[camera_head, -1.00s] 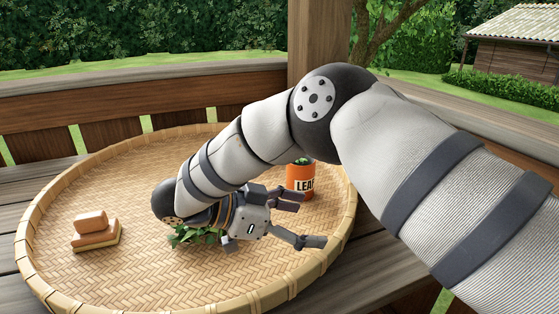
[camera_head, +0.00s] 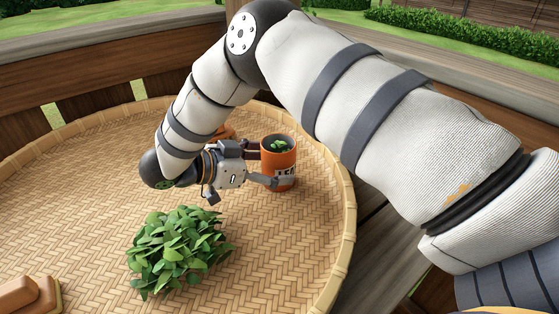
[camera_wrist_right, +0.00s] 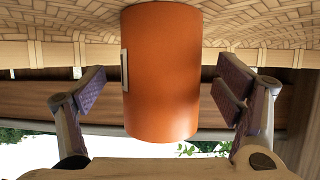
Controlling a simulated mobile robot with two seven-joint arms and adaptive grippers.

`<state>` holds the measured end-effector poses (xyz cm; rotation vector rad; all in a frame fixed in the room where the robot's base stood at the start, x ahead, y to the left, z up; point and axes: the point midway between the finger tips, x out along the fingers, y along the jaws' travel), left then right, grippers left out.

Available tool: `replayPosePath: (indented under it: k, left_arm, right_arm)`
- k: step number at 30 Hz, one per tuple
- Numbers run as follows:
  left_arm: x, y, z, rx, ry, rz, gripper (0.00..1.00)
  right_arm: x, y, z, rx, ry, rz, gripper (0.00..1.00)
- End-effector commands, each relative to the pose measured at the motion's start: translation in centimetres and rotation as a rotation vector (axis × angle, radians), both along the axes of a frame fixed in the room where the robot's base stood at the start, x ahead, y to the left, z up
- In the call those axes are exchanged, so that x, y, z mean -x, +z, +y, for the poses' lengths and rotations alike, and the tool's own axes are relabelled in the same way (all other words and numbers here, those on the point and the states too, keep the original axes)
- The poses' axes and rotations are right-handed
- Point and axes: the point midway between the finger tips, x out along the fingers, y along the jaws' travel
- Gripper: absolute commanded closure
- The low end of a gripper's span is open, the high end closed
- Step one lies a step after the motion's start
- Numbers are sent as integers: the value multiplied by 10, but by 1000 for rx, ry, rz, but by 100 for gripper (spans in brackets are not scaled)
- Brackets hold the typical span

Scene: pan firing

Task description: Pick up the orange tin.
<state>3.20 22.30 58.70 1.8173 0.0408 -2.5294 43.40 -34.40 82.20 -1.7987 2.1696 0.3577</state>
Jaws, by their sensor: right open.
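The orange tin (camera_head: 278,158) stands upright on the round woven tray (camera_head: 90,205), towards its right rim. It has a dark label with pale letters, partly hidden by a finger, and green leaves show in its open top. My right gripper (camera_head: 266,165) is open, level with the tin, with a finger on either side of it. In the right wrist view the tin (camera_wrist_right: 162,75) sits between the two spread fingers (camera_wrist_right: 165,95), with a visible gap on each side. My left gripper is not in view.
A pile of green leaves (camera_head: 178,252) lies on the tray in front of my right gripper. A brown block-like object (camera_head: 28,296) is at the lower left. A small orange-brown object (camera_head: 226,131) is partly hidden behind my wrist. A wooden railing (camera_head: 120,65) runs behind.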

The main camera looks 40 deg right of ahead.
Motion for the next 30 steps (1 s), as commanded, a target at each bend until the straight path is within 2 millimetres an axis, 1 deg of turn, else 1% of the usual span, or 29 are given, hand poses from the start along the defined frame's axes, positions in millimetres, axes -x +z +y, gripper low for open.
replayPosePath:
  k: [1, 4, 10, 11, 12, 14, 15, 17, 18, 26, 29, 30]
  left_arm:
    - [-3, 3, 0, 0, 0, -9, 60]
    - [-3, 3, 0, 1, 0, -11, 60]
    - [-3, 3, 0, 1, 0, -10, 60]
    - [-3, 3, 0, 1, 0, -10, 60]
    - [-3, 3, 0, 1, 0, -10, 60]
    - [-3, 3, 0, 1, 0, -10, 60]
    - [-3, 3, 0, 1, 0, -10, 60]
    - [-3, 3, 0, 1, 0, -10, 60]
    - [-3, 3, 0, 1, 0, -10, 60]
    - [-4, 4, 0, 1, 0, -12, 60]
    - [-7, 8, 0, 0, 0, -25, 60]
    - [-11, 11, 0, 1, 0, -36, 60]
  right_arm:
    - [2, 0, -8, 0, -2, -2, 15]
    - [4, -5, -17, 0, -2, -1, 15]
    - [4, -7, -19, 0, 0, -1, 15]
    - [4, -7, -19, 0, 0, -1, 18]
    - [4, -7, -19, 0, 0, -1, 27]
    - [4, -7, -19, 0, -1, -2, 40]
    - [4, -7, -18, 0, -1, -2, 49]
    - [4, -7, -18, 0, -1, -2, 63]
    - [4, -7, -18, 0, -1, -2, 72]
    - [4, -6, -19, 1, -1, -3, 72]
    - [5, 2, -21, 1, 0, -6, 72]
    - [5, 8, -22, 1, 0, -9, 72]
